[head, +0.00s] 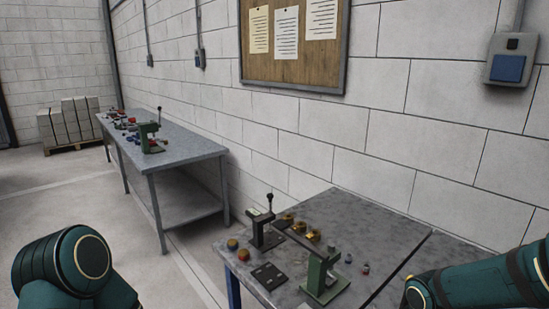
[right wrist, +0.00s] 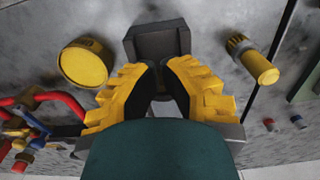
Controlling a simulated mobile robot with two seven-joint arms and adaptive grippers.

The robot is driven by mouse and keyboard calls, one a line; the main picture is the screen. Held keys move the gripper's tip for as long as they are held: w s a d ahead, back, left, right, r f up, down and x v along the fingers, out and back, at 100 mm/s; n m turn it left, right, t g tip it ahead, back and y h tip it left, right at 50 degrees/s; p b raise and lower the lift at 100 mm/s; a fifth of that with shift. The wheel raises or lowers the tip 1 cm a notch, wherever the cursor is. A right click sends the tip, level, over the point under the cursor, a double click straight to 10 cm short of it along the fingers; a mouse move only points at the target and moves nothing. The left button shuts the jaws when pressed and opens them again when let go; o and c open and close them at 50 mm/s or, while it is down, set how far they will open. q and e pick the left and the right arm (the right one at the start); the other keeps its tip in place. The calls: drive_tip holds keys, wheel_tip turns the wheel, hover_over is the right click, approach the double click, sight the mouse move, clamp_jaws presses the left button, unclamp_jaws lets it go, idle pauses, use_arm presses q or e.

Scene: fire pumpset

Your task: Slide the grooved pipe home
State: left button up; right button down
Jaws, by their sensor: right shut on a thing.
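In the right wrist view, my right gripper (right wrist: 160,85) has its yellow, stepped fingers closed in together. A dark grey block-like part (right wrist: 157,42) shows at and beyond the fingertips; the grip itself is largely hidden, and I cannot tell whether this is the grooved pipe. Neither gripper shows in the head view.
A second bench (head: 185,146) with another green stand is farther back along the wall.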

drive_tip(key=shift+w+d, duration=0.2)
drive_tip(key=shift+d, duration=0.1)
idle(0.4)
drive_tip(key=shift+a, duration=0.1)
idle(0.4)
drive_tip(key=shift+s+a+b, duration=0.4)
drive_tip(key=shift+b, duration=0.05)
wheel_tip(320, 180, up, 7)
drive_tip(key=p, duration=0.4)
drive_tip(key=shift+p, duration=0.35)
